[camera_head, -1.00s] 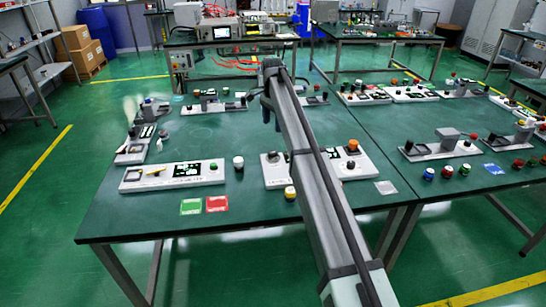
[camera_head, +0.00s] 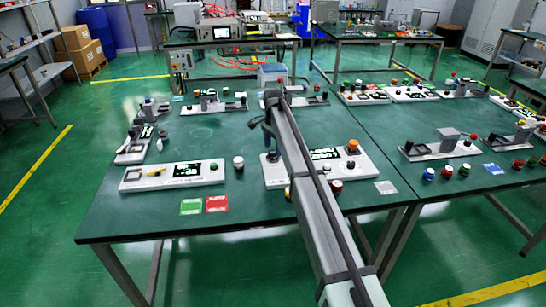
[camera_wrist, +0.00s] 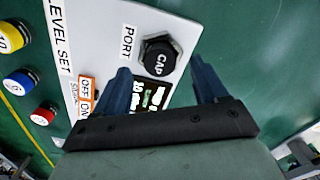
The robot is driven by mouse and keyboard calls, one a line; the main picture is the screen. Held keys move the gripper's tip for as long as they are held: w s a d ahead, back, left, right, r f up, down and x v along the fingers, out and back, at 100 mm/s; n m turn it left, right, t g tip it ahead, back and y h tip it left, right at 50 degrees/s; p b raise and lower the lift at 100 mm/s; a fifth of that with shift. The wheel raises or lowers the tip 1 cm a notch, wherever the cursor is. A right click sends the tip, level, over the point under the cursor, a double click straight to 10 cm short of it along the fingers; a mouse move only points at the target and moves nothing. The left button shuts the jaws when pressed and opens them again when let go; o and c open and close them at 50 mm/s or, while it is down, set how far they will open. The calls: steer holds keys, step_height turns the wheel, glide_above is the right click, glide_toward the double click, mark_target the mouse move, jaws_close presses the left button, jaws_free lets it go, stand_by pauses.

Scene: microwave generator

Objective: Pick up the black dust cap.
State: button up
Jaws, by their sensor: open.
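The black dust cap (camera_wrist: 160,57), a hexagonal cap marked "CAP", sits on a white panel (camera_wrist: 97,40) beside the "PORT" label. My gripper (camera_wrist: 161,64) is open and empty in the wrist view. Its two dark blue fingers stand left and right of the cap in the picture, with clear gaps and the cap between the fingertips. I cannot tell how far above the panel the fingertips are. In the head view a dark knob-like shape, likely the cap (camera_head: 273,156), shows on the panel (camera_head: 270,178), partly covered by my arm.
A lit display (camera_wrist: 152,97) lies between the fingers, partly hidden. A yellow button (camera_wrist: 12,37), a blue button (camera_wrist: 20,82) and a red button (camera_wrist: 44,114) stand beside the panel. Another panel (camera_head: 140,183) and green and red cards lie left on the table.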

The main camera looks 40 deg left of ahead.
step_height(320, 180, down, 2)
steer(key=shift+f, duration=0.25)
steer(key=c, duration=1.1)
steer(key=shift+c, duration=0.2)
